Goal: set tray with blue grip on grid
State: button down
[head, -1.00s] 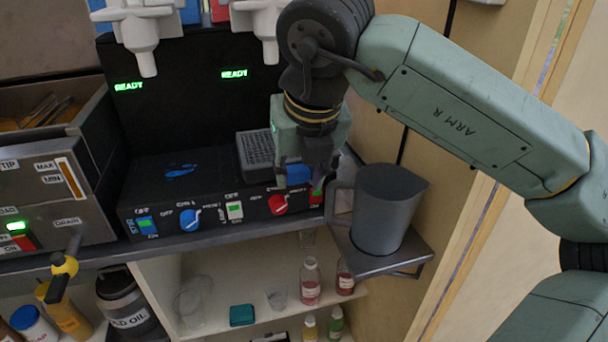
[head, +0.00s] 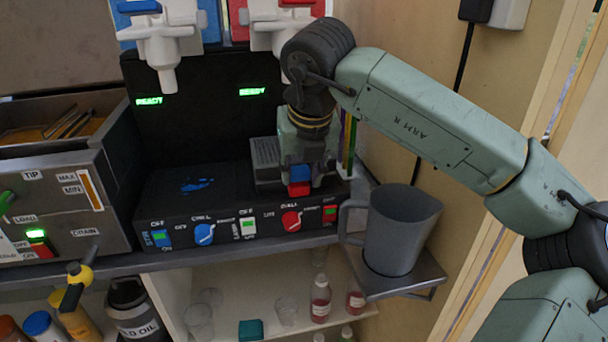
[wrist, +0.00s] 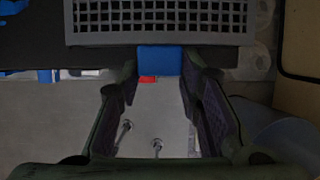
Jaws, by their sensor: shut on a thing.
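My gripper (head: 303,168) is shut on the blue grip (head: 299,173) of a grey slotted tray (head: 265,160) over the right part of the black machine deck (head: 165,200). In the wrist view the blue grip (wrist: 160,60) is between the fingertips, and the tray's slotted top (wrist: 160,18) lies ahead of them. A red block (head: 299,189) shows just under the blue grip. My gripper hides part of the tray. I cannot tell whether the tray touches what is below. No separate grid is clearly visible.
Two white taps (head: 168,45) hang above the deck. A blue spill (head: 197,185) lies on its left part. A grey jug (head: 398,230) stands on a side shelf (head: 405,280) at right. Knobs and switches line the deck's front.

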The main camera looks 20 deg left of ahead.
jog(key=shift+w+a+f, duration=0.15)
jog(key=shift+w, duration=0.1)
jog(key=shift+f+b, duration=0.15)
jog(key=shift+b, duration=0.2)
dwell(0.3)
jog(key=c, duration=1.1)
grip_release()
jog(key=shift+o, duration=0.2)
